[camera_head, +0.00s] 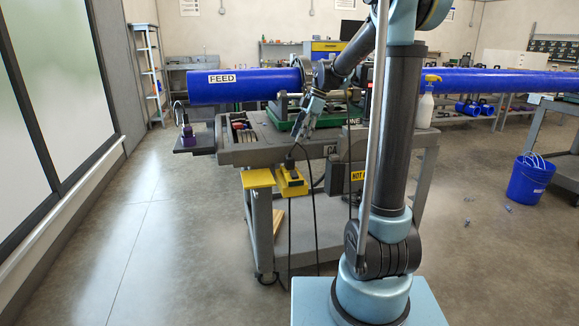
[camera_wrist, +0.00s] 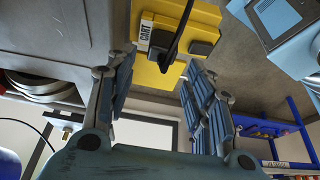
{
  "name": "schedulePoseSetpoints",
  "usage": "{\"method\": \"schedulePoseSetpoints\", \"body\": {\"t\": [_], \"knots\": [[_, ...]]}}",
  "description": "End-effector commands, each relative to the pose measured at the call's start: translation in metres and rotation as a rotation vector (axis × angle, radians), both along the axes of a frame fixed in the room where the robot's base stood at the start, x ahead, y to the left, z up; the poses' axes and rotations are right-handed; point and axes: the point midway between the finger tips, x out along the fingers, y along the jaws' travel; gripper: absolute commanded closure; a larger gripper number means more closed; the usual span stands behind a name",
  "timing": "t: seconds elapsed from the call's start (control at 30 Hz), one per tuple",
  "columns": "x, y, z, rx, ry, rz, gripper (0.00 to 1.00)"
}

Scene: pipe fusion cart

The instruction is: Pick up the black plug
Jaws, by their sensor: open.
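The yellow power box (camera_head: 292,184) is mounted on the near side of the cart. A black plug (camera_head: 290,165) with a black cable sits at its top in the head view. In the wrist view the yellow box (camera_wrist: 205,17) has a label reading CART. The black plug (camera_wrist: 164,43) is seated in its face with the cable rising from it, and a second dark piece sits to its right. My gripper (camera_head: 301,128) is just above the box in the head view. In the wrist view my gripper (camera_wrist: 160,80) is open and empty, its fingers either side of the plug's line, apparently short of it.
The grey cart (camera_head: 240,157) carries a blue pipe (camera_head: 235,88) marked FEED and a tool tray. A yellow ledge (camera_head: 257,178) is left of the box; a dark box marked HOT (camera_head: 357,176) is right. Black cables hang below. Floor at left is clear.

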Motion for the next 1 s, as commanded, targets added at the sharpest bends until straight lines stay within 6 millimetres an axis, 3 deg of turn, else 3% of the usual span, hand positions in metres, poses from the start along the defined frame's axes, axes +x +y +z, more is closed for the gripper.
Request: {"method": "schedulePoseSetpoints", "body": {"t": [0.3,0.57,0.8,1.0], "knots": [[-0.005,0.018,-0.044,0.0,0.0,0.0,0.52],[-0.009,0.025,-0.058,0.0,0.0,0.001,0.52],[-0.015,0.039,-0.086,0.0,0.001,0.001,0.52],[-0.017,0.044,-0.097,0.0,0.0,0.0,0.52]]}}
